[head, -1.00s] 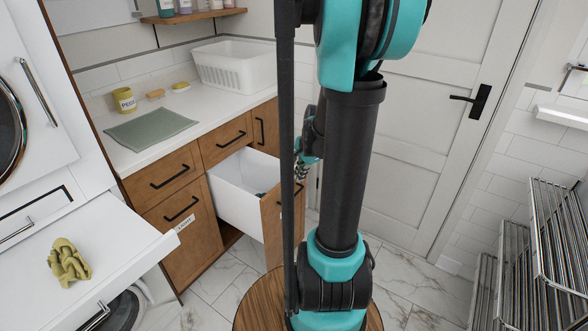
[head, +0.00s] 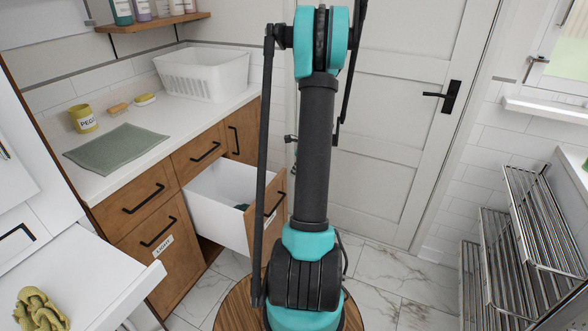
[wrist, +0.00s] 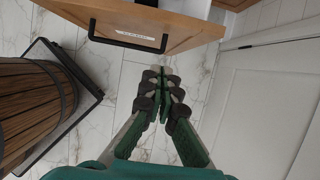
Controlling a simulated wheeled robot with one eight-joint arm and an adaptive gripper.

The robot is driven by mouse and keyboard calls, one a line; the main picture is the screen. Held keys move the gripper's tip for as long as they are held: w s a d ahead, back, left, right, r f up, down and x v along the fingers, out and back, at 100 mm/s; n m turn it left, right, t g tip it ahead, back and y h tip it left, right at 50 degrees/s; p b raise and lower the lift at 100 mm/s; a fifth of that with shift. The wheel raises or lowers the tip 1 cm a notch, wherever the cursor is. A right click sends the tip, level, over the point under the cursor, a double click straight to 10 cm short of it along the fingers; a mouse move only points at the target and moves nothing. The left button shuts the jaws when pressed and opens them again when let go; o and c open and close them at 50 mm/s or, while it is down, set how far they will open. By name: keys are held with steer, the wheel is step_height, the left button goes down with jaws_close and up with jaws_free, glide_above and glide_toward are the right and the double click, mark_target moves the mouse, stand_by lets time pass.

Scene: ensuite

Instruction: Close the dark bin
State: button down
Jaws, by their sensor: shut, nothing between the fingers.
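The dark bin is a pull-out bin with white sides (head: 222,194) and a wooden front (head: 268,212). It stands open from the cabinet, with a little dark content visible inside. Its wooden front (wrist: 185,32), black handle (wrist: 128,40) and a white label show at the top of the wrist view; the label is too small to read. My gripper (wrist: 162,78) is shut and empty, in front of the bin's front and apart from it, over the floor. In the head view my arm hides the gripper and part of the bin's front.
A shut bin front labelled LIGHT (head: 160,250) is left of the open bin. The counter (head: 115,180) holds a green mat (head: 115,148) and a white basket (head: 202,75). A shut white door (head: 385,130) stands behind my arm. Metal racks (head: 510,240) stand at right. Marble floor (head: 375,270) is clear.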

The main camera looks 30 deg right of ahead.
mark_target(281, 177)
steer(key=w+a+f, duration=0.1)
steer(key=f, duration=0.1)
steer(key=w+a+f, duration=0.1)
steer(key=f, duration=0.1)
steer(key=w+a+f, duration=0.1)
steer(key=shift+w+f, duration=0.3)
steer(key=shift+f, duration=0.1)
steer(key=shift+w+a, duration=0.4)
steer(key=shift+w, duration=0.25)
steer(key=w+a, duration=0.9)
steer(key=w, duration=0.2)
steer(key=w+a, duration=0.9)
steer(key=w, duration=0.3)
steer(key=shift+s+d, duration=0.1)
steer(key=shift+d, duration=0.05)
